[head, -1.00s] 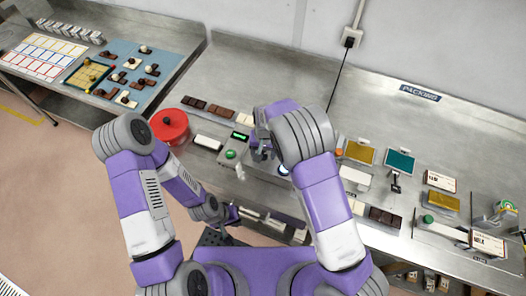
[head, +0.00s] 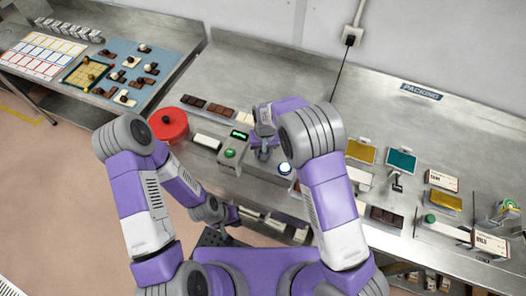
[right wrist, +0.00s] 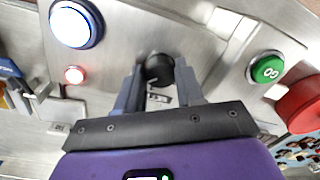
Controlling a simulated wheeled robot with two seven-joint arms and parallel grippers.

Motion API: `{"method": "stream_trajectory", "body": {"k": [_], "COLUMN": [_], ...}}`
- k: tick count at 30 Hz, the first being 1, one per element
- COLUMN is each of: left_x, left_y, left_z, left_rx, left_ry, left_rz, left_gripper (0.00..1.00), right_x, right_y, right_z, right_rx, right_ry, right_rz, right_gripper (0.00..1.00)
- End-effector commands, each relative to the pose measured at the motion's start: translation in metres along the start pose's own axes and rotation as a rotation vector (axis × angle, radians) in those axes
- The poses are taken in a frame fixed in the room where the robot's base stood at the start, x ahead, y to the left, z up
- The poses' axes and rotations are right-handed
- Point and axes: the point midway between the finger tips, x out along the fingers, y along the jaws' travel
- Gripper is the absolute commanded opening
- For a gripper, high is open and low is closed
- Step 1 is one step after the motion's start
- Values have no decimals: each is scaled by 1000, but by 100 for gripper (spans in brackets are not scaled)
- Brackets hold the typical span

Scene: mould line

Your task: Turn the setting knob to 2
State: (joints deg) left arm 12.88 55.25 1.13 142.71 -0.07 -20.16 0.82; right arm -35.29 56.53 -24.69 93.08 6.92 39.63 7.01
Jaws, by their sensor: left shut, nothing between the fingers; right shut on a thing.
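The setting knob (right wrist: 159,68) is black and round and sits on the grey metal panel in the right wrist view. My right gripper (right wrist: 158,82) has one finger on each side of it and is shut on it. Pale marks show on the panel beside the knob, too small to read. In the head view my right gripper (head: 264,153) is over the panel (head: 252,174) and hides the knob. My left gripper (head: 230,217) is low in front of the bench edge, shut and empty, away from the panel.
The panel carries a green button (head: 229,153), a green-lit display (head: 239,134) and a white-lit button (head: 284,168). Chocolate bars (head: 221,110) lie behind. Cards and trays fill the bench to the right.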

Motion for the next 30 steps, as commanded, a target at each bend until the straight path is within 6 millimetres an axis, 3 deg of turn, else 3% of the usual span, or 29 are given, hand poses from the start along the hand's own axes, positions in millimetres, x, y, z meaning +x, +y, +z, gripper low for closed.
{"method": "stream_trajectory", "body": {"k": [18, 30], "left_x": [27, 33], "left_y": [-10, -12], "left_z": [-1, -2], "left_rx": [0, 0], "left_ry": [0, 0], "left_rz": [0, 0], "left_gripper": [0, 0], "right_x": [1, 0], "right_y": [1, 1], "right_z": [-2, -2], "right_rx": [-563, -795], "right_ry": [-28, -38], "right_rz": [-1, 0], "right_gripper": [7, 7]}}
